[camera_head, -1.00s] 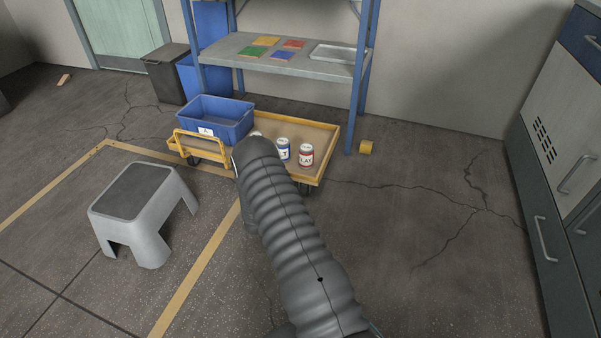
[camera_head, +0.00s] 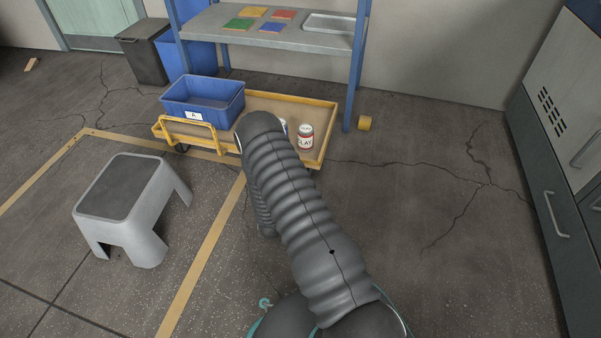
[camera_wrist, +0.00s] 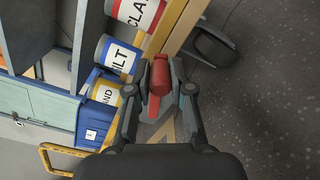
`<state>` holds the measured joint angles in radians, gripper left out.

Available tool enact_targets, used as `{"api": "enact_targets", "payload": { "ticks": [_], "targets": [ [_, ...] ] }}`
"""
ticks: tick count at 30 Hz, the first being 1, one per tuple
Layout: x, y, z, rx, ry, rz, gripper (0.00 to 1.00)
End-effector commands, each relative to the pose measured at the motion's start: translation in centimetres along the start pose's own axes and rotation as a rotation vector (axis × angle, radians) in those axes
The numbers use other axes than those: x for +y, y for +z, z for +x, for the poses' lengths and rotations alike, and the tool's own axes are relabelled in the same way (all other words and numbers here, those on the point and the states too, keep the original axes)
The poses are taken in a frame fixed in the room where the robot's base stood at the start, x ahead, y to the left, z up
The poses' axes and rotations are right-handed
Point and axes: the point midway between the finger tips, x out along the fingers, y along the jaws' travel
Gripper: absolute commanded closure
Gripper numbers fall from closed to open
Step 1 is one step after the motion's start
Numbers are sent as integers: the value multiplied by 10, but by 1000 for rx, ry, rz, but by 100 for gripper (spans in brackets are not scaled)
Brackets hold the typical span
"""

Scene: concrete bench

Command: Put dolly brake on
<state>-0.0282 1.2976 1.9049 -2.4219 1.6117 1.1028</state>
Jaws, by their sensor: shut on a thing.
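The dolly (camera_head: 309,101) is a low yellow-edged cart with a tan deck, standing in front of the shelf. A red lever-like part (camera_wrist: 160,77) shows in the wrist view beside the dolly's yellow edge (camera_wrist: 186,26), near a dark caster wheel (camera_wrist: 213,46); it looks like the brake. My gripper (camera_wrist: 167,90) is shut on this red part, with one finger on each side of it. In the head view my gripper and the red part are hidden behind my arm. Whether the brake is on cannot be told.
A blue bin (camera_head: 203,99) and several cans, one labelled CLAY (camera_head: 305,136), stand on the dolly. A yellow handle (camera_head: 188,132) rises at its left. A grey step stool (camera_head: 125,205) stands left of my arm. A small yellow block (camera_head: 365,123) lies right of the dolly.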

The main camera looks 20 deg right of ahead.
Motion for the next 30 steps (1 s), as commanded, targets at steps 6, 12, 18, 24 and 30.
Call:
{"api": "enact_targets", "payload": {
  "ticks": [6, 12, 18, 24, 30],
  "targets": [
    [3, -11, -3, 22, 8, 17, 100],
    [3, -11, -3, 22, 7, 16, 100],
    [2, -10, -2, 18, 6, 16, 53],
    [1, -6, 0, 9, 3, 16, 53],
    [1, -6, -6, 11, 4, 15, 53]
  ]
}}
